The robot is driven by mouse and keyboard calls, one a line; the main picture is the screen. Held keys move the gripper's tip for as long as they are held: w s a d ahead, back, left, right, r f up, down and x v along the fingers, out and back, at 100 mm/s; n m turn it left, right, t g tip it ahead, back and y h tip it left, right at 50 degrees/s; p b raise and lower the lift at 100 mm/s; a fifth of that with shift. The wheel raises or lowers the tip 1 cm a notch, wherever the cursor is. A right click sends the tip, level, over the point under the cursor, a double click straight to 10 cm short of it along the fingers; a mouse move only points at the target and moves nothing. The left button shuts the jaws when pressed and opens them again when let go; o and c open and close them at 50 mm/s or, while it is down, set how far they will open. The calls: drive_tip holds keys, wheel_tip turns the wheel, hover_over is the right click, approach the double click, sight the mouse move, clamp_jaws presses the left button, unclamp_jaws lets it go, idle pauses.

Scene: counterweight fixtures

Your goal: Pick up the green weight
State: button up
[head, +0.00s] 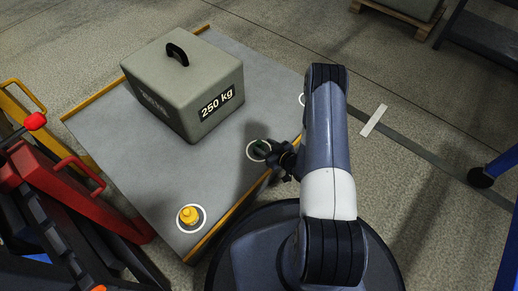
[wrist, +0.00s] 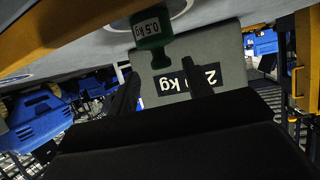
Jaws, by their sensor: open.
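The green weight (head: 258,149) stands in a white ring near the edge of the grey platform (head: 225,180). In the wrist view the green weight (wrist: 151,30) shows a 0.5 kg label and a narrower green knob. My gripper (head: 283,160) is right beside the weight, to its right in the head view, and partly covers it. In the wrist view the two dark fingers of my gripper (wrist: 163,88) are apart, with the weight ahead of the gap between them. No grip on it shows.
A large grey 250 kg block (head: 180,90) with a black handle stands behind on the platform. A yellow weight (head: 190,215) sits in another white ring at the front. A red machine (head: 65,185) borders the platform at left.

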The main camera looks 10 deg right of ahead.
sight(261, 144)
drive_tip(key=b+x, duration=0.2)
drive_tip(key=x, duration=0.2)
drive_tip(key=shift+w+a, duration=0.2)
drive_tip(key=shift+a, duration=0.05)
clamp_jaws()
idle(0.4)
